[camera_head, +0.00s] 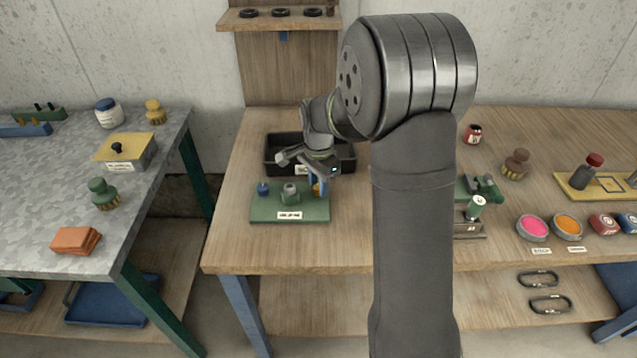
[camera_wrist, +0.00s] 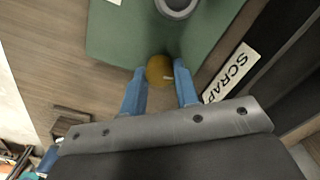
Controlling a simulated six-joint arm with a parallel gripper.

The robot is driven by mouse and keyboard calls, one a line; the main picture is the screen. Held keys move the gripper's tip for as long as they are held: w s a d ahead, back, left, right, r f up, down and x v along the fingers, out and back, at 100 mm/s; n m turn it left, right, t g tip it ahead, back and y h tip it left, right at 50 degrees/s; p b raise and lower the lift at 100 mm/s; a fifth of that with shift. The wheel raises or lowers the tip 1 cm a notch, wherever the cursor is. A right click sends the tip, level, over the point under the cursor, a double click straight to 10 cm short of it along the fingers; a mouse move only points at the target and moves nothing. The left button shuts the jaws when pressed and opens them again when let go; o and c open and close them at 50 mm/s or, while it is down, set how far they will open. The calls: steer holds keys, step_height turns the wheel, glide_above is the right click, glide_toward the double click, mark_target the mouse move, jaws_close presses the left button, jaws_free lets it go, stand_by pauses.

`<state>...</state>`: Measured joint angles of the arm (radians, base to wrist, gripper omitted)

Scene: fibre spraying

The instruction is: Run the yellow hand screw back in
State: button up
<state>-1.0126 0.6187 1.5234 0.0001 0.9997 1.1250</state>
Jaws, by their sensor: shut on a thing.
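The yellow hand screw (camera_wrist: 160,71) sits at the edge of the green base plate (camera_wrist: 120,30) in the wrist view, between the blue fingertips of my gripper (camera_wrist: 160,78). The fingers are shut on its round head. A grey round fitting (camera_wrist: 177,4) stands on the plate just beyond it. In the head view the green plate (camera_head: 262,214) lies on the wooden bench with a blue knob (camera_head: 263,189) and a grey fitting (camera_head: 290,193) on it. There the yellow screw (camera_head: 316,190) is mostly hidden by the blue fingers of my gripper (camera_head: 318,184).
A black bin (camera_head: 270,154) stands right behind the plate; in the wrist view a label reading SCRAP (camera_wrist: 231,72) is on its side. My arm hides part of the bench to the right. The wooden bench (camera_head: 240,255) is clear in front of the plate.

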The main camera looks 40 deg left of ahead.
mark_target(318, 187)
steer(key=shift+m, duration=1.2)
steer(key=o, duration=1)
steer(key=shift+c, duration=0.2)
step_height(318, 187, up, 18)
steer(key=shift+f, duration=0.25)
steer(key=shift+f, duration=0.1)
step_height(318, 187, down, 17)
steer(key=shift+f, duration=0.2)
